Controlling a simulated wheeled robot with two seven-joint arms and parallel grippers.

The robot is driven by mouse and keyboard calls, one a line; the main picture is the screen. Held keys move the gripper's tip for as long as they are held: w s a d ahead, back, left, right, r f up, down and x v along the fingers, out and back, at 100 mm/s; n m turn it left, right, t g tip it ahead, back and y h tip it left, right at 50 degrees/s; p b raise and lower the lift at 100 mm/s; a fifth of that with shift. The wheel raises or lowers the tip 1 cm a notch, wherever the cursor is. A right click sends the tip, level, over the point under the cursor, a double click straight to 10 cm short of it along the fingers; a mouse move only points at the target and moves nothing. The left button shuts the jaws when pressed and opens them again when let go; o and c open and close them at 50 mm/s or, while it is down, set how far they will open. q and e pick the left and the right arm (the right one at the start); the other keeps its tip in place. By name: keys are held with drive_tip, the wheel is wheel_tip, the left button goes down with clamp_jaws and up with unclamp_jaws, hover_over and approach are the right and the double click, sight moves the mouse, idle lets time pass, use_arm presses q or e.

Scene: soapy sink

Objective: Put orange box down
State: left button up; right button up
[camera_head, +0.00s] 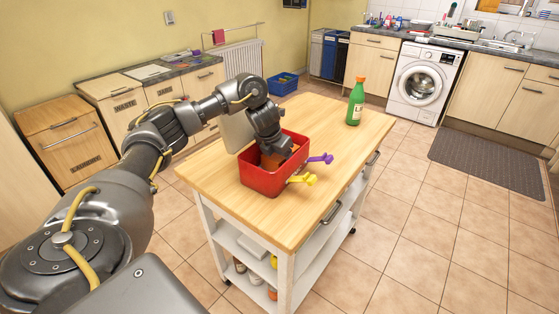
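A red open box (265,181) stands on the wooden top of the kitchen island. My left arm comes in from the left, and my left gripper (273,158) points down into the red box. An orange-brown patch (268,163) shows inside the box, right by the gripper; it may be the orange box, but most of it is hidden. The gripper's fingertips are hidden, so I cannot see whether they are open or shut. My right gripper is not in view.
A green bottle (355,102) stands at the island's far right corner. A grey board (237,130) stands behind the box. The island top (340,130) is clear between box and bottle.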

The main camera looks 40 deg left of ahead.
use_arm(q)
drive_tip(key=shift+w+f, duration=0.1)
drive_tip(key=shift+f, duration=0.45)
drive_tip(key=shift+r, duration=0.1)
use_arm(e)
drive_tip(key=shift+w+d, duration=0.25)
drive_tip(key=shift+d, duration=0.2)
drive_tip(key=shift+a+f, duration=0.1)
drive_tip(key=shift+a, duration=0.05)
use_arm(q)
drive_tip(key=o, duration=0.8)
drive_tip(key=shift+f, duration=0.2)
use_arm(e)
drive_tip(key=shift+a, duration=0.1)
use_arm(q)
drive_tip(key=shift+r, duration=0.1)
